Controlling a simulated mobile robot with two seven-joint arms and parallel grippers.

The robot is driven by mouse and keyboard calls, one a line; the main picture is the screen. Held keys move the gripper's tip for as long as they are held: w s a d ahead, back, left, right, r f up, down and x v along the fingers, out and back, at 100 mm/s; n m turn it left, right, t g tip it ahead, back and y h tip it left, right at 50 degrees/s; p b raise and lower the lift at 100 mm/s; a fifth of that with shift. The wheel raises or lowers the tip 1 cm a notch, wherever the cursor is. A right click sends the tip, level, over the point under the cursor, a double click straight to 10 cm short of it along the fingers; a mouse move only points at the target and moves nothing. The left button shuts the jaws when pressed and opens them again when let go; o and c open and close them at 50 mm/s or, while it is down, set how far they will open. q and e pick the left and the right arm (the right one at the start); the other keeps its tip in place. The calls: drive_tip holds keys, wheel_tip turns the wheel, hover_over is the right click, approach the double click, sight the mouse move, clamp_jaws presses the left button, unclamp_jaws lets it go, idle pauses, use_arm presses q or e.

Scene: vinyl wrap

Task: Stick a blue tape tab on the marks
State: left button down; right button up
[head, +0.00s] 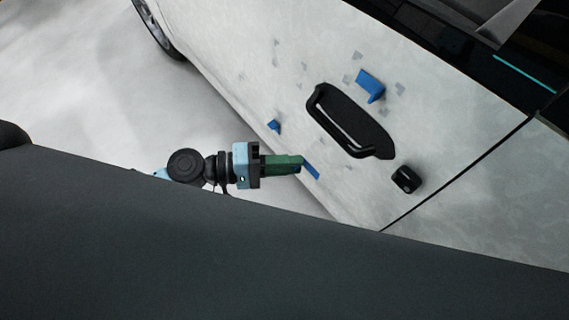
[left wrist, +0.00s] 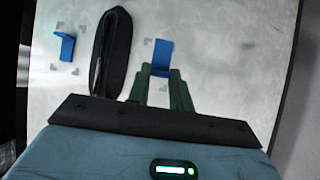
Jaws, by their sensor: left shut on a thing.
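My left gripper (head: 299,163), with green fingers, is shut on a blue tape tab (head: 312,171) in front of the white door, below the black handle. In the left wrist view the held blue tab (left wrist: 162,57) sticks out past the green fingertips, over or beside grey corner marks (left wrist: 148,42). I cannot tell whether it touches the door. A second blue tab (head: 370,86) is on the door above the handle, and shows at the left wrist view's upper left (left wrist: 64,46). A third blue tab (head: 273,126) is left of the handle. My right gripper is not in view.
The black door handle (head: 350,122) stands out from the white door (head: 235,50) close to my left gripper. A black lock knob (head: 406,179) is right of it. More grey marks (head: 400,88) show around the handle. The pale floor (head: 80,90) at the left is clear.

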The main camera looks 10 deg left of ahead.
sight(334, 144)
use_arm(q)
drive_tip(key=w+d, duration=0.2)
drive_tip(key=w, duration=0.1)
drive_tip(key=w+d, duration=0.1)
drive_tip(key=w, duration=0.1)
drive_tip(key=shift+d+f, duration=0.35)
drive_tip(key=shift+d, duration=0.05)
drive_tip(key=shift+w+d, duration=0.15)
drive_tip(key=shift+w, duration=0.15)
idle(0.7)
drive_tip(key=shift+w+d+f, duration=0.1)
drive_tip(key=shift+w+d, duration=0.15)
drive_tip(key=shift+w, duration=0.1)
idle(0.3)
drive_tip(key=shift+w+b, duration=0.1)
drive_tip(key=shift+b, duration=0.2)
idle(0.7)
idle(0.5)
